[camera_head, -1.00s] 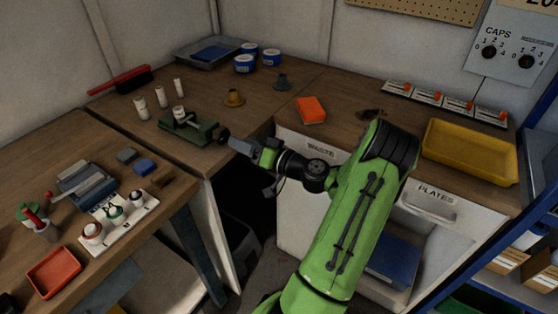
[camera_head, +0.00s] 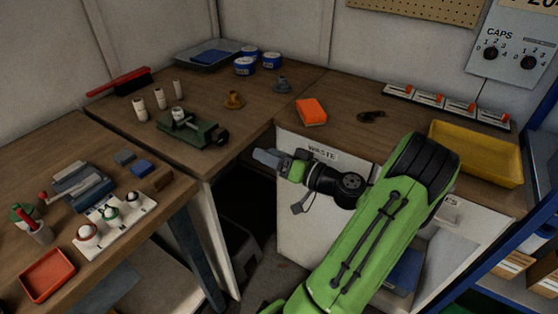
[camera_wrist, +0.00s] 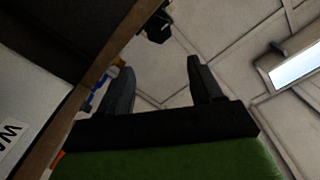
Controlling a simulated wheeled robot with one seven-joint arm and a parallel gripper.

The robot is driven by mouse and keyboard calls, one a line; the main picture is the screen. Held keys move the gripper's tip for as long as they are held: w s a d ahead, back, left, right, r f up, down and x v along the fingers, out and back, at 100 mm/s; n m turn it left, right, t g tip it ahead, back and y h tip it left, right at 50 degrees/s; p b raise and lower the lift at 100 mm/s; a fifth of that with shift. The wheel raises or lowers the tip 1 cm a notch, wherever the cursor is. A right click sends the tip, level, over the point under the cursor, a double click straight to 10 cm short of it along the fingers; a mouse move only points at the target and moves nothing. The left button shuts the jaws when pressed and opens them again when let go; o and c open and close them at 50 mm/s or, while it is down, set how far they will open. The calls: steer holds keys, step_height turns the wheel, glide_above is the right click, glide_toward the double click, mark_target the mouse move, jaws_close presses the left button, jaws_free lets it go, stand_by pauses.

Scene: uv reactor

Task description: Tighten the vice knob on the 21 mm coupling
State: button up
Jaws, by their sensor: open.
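The green vice (camera_head: 186,130) stands on the wooden bench near its front edge in the head view, with a pale coupling (camera_head: 178,113) upright at its jaws. Its dark knob (camera_head: 222,137) is on the right end, by the bench edge. My gripper (camera_head: 256,157) is in front of the bench, to the right of and below the knob, apart from it and empty. In the wrist view, my two dark fingers (camera_wrist: 164,85) stand apart with nothing between them. A dark knob-like thing (camera_wrist: 158,28) shows beyond them at the top. How tightly the vice grips the coupling cannot be told.
Several white couplings (camera_head: 140,109) stand left of the vice. Brown (camera_head: 234,99) and grey (camera_head: 282,85) flanged pieces stand behind it. An orange sponge (camera_head: 311,111) and a yellow tray (camera_head: 473,152) are to the right. The bench edge (camera_head: 246,147) lies close to my gripper.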

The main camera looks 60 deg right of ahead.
steer(key=shift+s, duration=1.15)
steer(key=s+p, duration=0.3)
steer(key=s, duration=1.2)
steer(key=shift+s+d, duration=0.2)
steer(key=shift+s, duration=0.15)
steer(key=shift+f, duration=0.1)
